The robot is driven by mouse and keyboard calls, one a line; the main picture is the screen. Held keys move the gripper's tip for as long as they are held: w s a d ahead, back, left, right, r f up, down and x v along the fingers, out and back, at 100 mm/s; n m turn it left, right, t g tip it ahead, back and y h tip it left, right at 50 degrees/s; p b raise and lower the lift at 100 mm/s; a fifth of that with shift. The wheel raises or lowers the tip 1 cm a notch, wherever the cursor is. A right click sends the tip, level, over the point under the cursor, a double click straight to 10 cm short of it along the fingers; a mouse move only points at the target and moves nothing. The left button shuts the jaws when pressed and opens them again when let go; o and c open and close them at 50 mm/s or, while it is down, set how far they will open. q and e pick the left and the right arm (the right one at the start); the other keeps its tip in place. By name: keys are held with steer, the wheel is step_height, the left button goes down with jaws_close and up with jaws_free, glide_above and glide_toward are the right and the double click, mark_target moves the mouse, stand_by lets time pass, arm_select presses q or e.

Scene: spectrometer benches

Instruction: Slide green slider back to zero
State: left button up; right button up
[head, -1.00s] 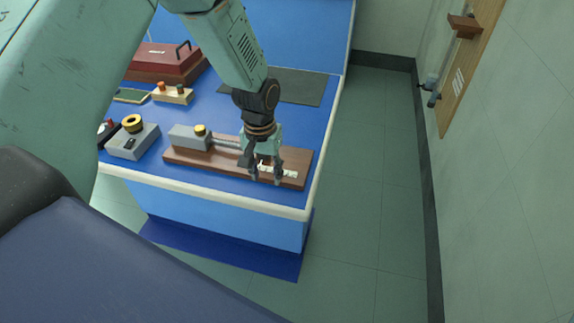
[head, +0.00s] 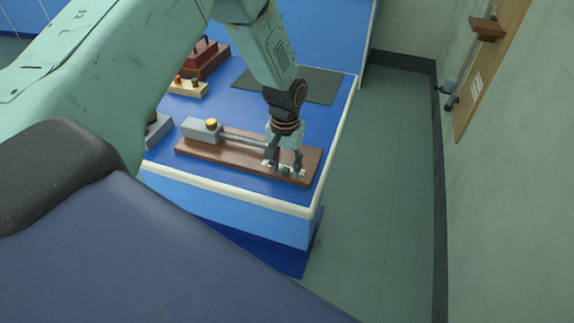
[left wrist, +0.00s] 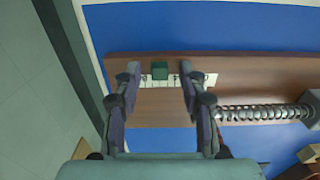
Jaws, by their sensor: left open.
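The green slider (left wrist: 159,70) is a small block on a white marked strip (left wrist: 148,80) near one end of a brown wooden board (left wrist: 240,68). In the head view the slider (head: 286,170) shows small between my fingers. My left gripper (left wrist: 160,76) is open, with one finger on each side of the slider. In the left wrist view gaps show between the slider and both fingertips. In the head view the left gripper (head: 285,167) points down at the right end of the board (head: 222,155). The fingers hide part of the strip. My right gripper is in neither view.
A coiled spring (head: 243,140) runs along the board from a grey block (head: 200,130) with a yellow knob. A dark mat (head: 310,86) lies behind on the blue bench top. The bench's pale edge (head: 335,140) is close on the right, with open floor beyond.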

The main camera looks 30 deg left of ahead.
arm_select(q)
steer(key=shift+w+a+f, duration=0.1)
steer(key=shift+f, duration=0.1)
steer(key=shift+c, duration=0.5)
steer(key=c, duration=0.3)
jaws_close()
